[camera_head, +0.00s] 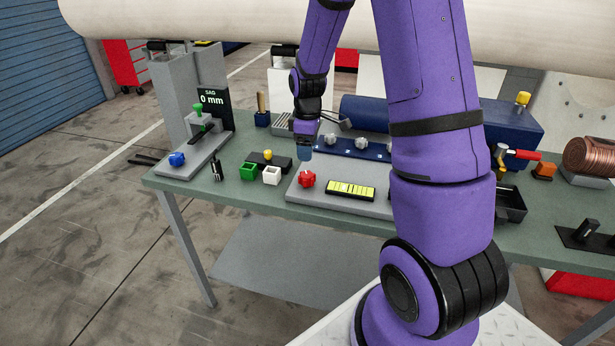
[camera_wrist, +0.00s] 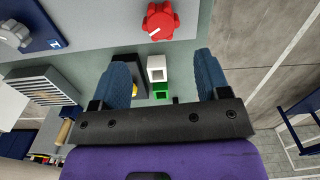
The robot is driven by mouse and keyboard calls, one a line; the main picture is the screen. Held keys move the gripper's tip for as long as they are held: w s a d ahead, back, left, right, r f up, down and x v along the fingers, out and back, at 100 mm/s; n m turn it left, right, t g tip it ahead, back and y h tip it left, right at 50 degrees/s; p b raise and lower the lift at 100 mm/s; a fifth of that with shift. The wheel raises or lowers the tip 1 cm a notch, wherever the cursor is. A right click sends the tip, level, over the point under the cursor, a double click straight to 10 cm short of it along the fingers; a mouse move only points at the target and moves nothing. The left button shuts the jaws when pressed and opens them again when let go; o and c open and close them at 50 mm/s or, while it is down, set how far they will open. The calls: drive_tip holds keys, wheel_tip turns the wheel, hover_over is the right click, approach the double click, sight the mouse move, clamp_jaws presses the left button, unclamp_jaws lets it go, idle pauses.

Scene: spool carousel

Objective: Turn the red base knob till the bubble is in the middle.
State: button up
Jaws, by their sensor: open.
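The red base knob (camera_head: 307,179) sits at the left front of a grey base plate (camera_head: 300,196) on the green table. In the wrist view the knob (camera_wrist: 160,20) shows at the top, beyond my fingertips, with a white mark on it. The yellow-green bubble level (camera_head: 350,190) lies on the plate to the right of the knob. The bubble is too small to place surely. My gripper (camera_head: 304,152) is above the table, behind the knob and apart from it. In the wrist view my gripper (camera_wrist: 162,72) has its two blue fingers wide apart with nothing between them.
A white box (camera_head: 271,175) and a green box (camera_head: 248,171) stand left of the knob. A blue strip with grey knobs (camera_head: 360,143) lies behind the level. A stand with a blue knob (camera_head: 177,159) and a "0 mm" display (camera_head: 212,100) is at the left.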

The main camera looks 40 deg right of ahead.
sight(307, 174)
wheel_tip(307, 174, down, 10)
drive_tip(key=shift+f, duration=0.2)
idle(0.4)
drive_tip(key=c, duration=0.9)
